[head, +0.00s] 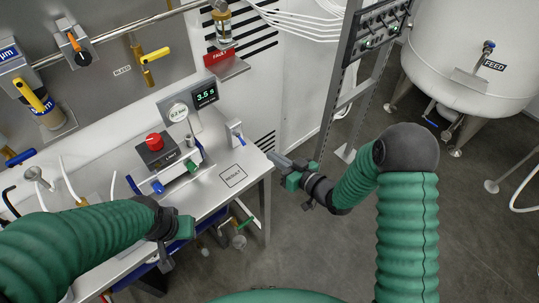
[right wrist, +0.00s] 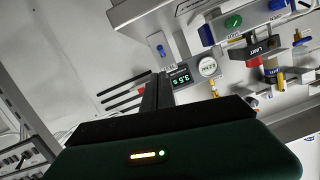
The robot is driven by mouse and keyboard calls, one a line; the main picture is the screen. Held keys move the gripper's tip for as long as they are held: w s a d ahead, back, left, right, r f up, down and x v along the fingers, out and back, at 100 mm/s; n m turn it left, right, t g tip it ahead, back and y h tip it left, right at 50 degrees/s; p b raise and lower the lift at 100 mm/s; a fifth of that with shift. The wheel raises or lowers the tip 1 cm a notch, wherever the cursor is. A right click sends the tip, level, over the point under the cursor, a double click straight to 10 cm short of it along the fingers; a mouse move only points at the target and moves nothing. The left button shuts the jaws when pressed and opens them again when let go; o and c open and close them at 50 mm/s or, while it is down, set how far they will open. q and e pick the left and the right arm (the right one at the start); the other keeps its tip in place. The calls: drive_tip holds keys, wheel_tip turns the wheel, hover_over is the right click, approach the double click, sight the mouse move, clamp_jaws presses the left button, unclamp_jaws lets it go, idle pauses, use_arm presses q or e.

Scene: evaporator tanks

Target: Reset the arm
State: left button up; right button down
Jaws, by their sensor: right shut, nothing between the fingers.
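My right arm reaches in from the right in the head view. Its gripper (head: 277,160) is shut and empty, pointing left, by the right end of the steel bench (head: 215,195). In the right wrist view its dark fingers (right wrist: 150,98) are together with nothing between them. My left arm comes in from the left, and its gripper (head: 180,230) is over the front edge of the bench. Its fingertips are not clear, so I cannot tell whether it is open.
On the bench stand a box with a red knob (head: 154,142), a dial gauge (head: 178,112), a display (head: 205,95) and a small white holder with a blue item (head: 237,135). A metal rack (head: 345,90) and a white FEED tank (head: 465,60) stand right. Open floor lies between.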

drive_tip(key=s+d+m+g+h, duration=0.2)
drive_tip(key=s+d+g+h, duration=0.25)
drive_tip(key=d+h, duration=0.45)
drive_tip(key=s+d+m+g, duration=0.1)
drive_tip(key=s+d+g, duration=0.1)
drive_tip(key=s, duration=0.7)
drive_tip(key=s+d+r+m+g, duration=0.1)
drive_tip(key=s+d+m+g, duration=0.1)
drive_tip(key=s, duration=0.7)
drive_tip(key=shift+s+d+r+g+h, duration=0.15)
drive_tip(key=shift+d+r+g+h, duration=0.1)
drive_tip(key=shift+d+g+h, duration=0.25)
drive_tip(key=shift+d, duration=0.15)
